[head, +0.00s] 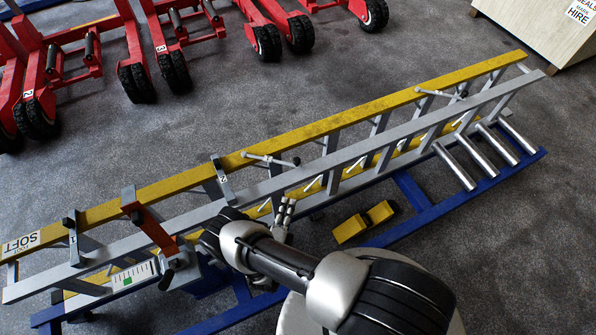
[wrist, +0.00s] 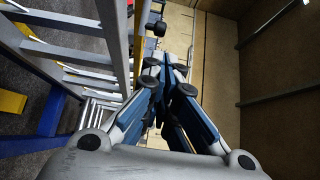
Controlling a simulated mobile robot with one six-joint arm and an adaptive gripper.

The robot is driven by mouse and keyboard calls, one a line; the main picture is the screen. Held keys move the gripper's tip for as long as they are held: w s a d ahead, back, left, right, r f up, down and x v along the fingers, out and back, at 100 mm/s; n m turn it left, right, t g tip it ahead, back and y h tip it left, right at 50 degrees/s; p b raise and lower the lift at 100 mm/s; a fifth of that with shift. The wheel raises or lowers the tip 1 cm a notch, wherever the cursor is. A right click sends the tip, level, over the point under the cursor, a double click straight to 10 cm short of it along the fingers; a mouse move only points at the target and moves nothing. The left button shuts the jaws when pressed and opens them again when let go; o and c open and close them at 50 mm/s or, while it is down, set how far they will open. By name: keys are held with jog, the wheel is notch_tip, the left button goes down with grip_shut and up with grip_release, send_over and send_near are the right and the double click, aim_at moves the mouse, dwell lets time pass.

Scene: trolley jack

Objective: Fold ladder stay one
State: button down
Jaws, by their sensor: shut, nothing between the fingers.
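A stepladder with a yellow rail (head: 330,120) and a grey rail (head: 350,150) lies on its side across the head view. A grey bracket marked 1 (head: 72,240) spans the rails at the left; a bracket marked 2 (head: 221,178) is nearer the middle. A pale stay bar with a black end (head: 270,159) crosses the rails right of bracket 2; a similar bar (head: 440,93) is farther right. My gripper (head: 286,209) is shut and empty, beside the grey rail's near side. In the wrist view its fingers (wrist: 170,78) meet beside the rail; a black knob (wrist: 157,28) shows beyond.
A blue frame (head: 410,190) supports the ladder. An orange clamp (head: 150,225) grips it left of my arm. A yellow block (head: 362,222) lies near the frame. Red trolley jacks (head: 185,35) stand behind, and a wooden box (head: 535,25) is at top right. Grey floor between is clear.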

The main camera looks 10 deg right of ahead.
jog(key=b+x, duration=0.4)
jog(key=x, duration=1)
jog(key=shift+w, duration=0.1)
